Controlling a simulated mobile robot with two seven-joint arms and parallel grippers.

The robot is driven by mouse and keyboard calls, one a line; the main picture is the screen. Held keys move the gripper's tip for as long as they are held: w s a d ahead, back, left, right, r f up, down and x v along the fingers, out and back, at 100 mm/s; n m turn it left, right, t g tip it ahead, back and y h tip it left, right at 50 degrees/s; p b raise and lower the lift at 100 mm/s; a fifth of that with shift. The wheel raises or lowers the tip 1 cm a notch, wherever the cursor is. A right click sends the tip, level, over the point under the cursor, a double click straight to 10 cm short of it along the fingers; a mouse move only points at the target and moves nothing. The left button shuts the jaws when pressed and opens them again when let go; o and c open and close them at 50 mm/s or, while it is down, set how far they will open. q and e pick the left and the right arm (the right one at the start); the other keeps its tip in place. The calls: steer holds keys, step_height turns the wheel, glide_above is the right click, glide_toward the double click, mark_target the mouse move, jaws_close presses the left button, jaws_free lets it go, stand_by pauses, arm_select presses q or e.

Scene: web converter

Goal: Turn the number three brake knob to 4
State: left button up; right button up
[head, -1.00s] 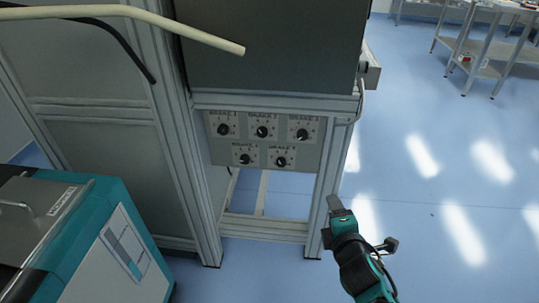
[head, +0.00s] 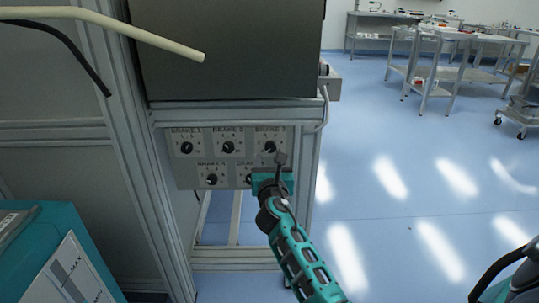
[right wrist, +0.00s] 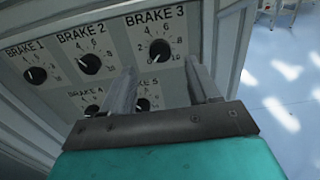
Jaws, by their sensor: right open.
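The brake 3 knob (right wrist: 159,48) is a round black knob at the top right of the brake panel, with a numbered dial around it. My right gripper (head: 280,158) is in front of the panel's lower right part. In the right wrist view its two fingers (right wrist: 160,78) are apart and empty, just below the brake 3 knob and not around it. My left gripper is not in view.
The panel (head: 200,132) also carries the brake 1 knob (right wrist: 37,75), the brake 2 knob (right wrist: 90,64) and two lower knobs, partly hidden by my gripper. A metal frame post (head: 304,180) stands right of it. A teal machine (head: 60,250) is at lower left. Open floor lies right.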

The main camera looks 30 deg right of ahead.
mark_target(271, 148)
steer(key=b+x, duration=0.1)
steer(key=x, duration=0.5)
steer(key=shift+w+b, duration=0.15)
steer(key=shift+b, duration=0.25)
steer(key=shift+c, duration=0.3)
steer(key=c, duration=1)
